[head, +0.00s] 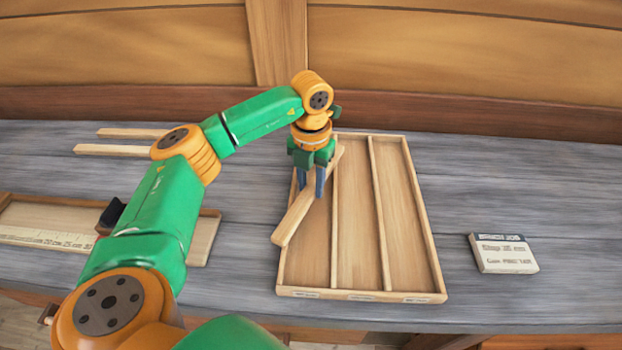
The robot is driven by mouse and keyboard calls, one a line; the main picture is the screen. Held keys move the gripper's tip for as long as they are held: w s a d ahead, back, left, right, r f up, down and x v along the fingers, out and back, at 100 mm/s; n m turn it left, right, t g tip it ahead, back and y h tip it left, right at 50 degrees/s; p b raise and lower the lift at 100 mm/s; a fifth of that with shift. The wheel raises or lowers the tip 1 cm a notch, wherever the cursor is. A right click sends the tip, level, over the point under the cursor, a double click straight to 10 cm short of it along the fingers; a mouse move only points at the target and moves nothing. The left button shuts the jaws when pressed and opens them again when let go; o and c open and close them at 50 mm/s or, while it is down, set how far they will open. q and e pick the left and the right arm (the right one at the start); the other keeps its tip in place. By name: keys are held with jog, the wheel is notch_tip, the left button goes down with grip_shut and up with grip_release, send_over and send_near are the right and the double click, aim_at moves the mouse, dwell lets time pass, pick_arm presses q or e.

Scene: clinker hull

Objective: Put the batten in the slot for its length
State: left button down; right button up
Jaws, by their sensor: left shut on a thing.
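My left gripper (312,182) points down over the left part of the slotted tray (414,200), its blue fingers shut on a batten (295,219). The batten is pale wood and lies slanted, its near end down and to the left, crossing over the tray's left wall. Its far end reaches to the right near the first divider. I cannot tell whether it touches the tray. The tray has three long slots side by side, and their floors look bare. Small labels on its front edge are too small to read. My right gripper is not in view.
Two pale battens (120,132) lie at the back left, partly behind my arm. A measuring board (42,238) with a ruler scale and a dark block (112,213) is at the left. A lettered card block (503,253) lies at the right. The bench right of the tray is mostly clear.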

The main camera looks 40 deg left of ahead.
pick_arm(q)
jog(key=shift+w+f, duration=0.1)
jog(key=shift+f, duration=0.05)
jog(key=shift+d+f+b, duration=0.1)
jog(key=shift+f+b, duration=0.05)
jog(key=shift+b, duration=0.15)
jog(key=c, duration=0.6)
grip_release()
